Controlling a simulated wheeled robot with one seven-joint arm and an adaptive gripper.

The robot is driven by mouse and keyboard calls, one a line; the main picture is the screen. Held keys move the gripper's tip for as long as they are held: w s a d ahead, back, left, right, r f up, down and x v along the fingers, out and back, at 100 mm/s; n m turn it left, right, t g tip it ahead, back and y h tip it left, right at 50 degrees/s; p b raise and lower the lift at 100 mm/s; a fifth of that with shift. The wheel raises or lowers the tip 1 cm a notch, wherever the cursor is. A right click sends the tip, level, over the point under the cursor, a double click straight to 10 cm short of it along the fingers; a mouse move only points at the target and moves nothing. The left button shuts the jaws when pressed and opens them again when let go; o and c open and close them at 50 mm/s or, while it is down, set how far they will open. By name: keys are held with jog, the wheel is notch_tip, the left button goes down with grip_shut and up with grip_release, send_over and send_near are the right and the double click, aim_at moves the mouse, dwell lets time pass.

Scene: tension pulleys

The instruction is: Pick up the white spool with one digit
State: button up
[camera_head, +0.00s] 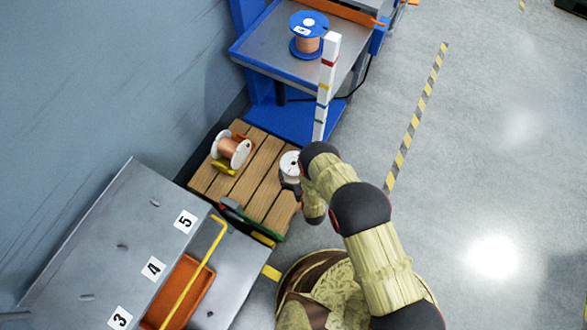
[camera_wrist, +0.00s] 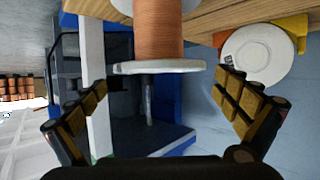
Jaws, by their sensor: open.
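A white spool (camera_head: 290,165) wound with copper wire (camera_wrist: 158,28) stands on the right part of the wooden pallet, partly hidden by my arm in the head view. Its white flange (camera_wrist: 160,67) shows between my fingers in the wrist view. My gripper (camera_wrist: 161,80) is open, its padded fingers on either side of this spool with gaps and no visible contact. A second white spool (camera_head: 232,148) with copper wire lies on its side on the pallet's left; it shows at the upper right of the wrist view (camera_wrist: 258,55). Any digits on the spools are too small to read.
The pallet (camera_head: 255,190) sits beside a grey wall. A blue spool (camera_head: 308,28) stands on a blue-framed table (camera_head: 270,55) behind it. A white post (camera_head: 327,85) with coloured bands rises near my arm. A numbered grey rack (camera_head: 125,245) is front left. Floor at right is clear.

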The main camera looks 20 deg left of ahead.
aim_at(293, 162)
jog(key=b+x, duration=0.1)
jog(key=x, duration=0.1)
jog(key=b+x, duration=0.1)
jog(key=x, duration=0.1)
jog(key=shift+w+a+f, duration=0.1)
jog(key=shift+w+f, duration=0.05)
jog(key=shift+f, duration=0.2)
jog(key=shift+c, duration=0.4)
jog(key=shift+r, duration=0.1)
jog(key=c, duration=1.7)
